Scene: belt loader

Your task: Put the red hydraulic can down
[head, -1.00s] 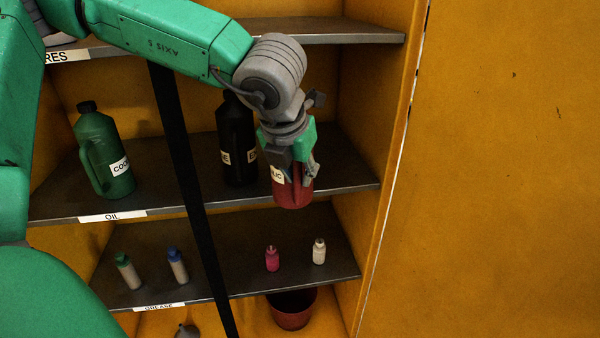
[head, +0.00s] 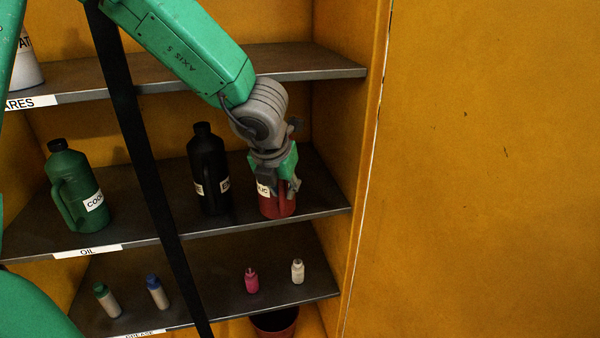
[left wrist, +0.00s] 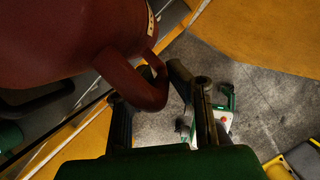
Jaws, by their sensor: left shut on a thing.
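The red hydraulic can (head: 277,206) is at the right end of the oil shelf (head: 240,223) in the head view, right of the black bottle. It looks upright, with its base at the level of the shelf; I cannot tell whether it bears fully on it. My left gripper (head: 278,190) is shut on it from above and hides its top. In the left wrist view the red can (left wrist: 60,45) fills the upper left, and its handle (left wrist: 140,88) is at the fingers (left wrist: 165,110). My right gripper is not in view.
A black bottle (head: 208,175) stands close left of the can and a green coolant jug (head: 75,190) farther left. The cabinet's side wall (head: 335,120) is close on the right. Small bottles (head: 251,281) stand on the shelf below. A dark strap-like bar (head: 140,130) crosses in front.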

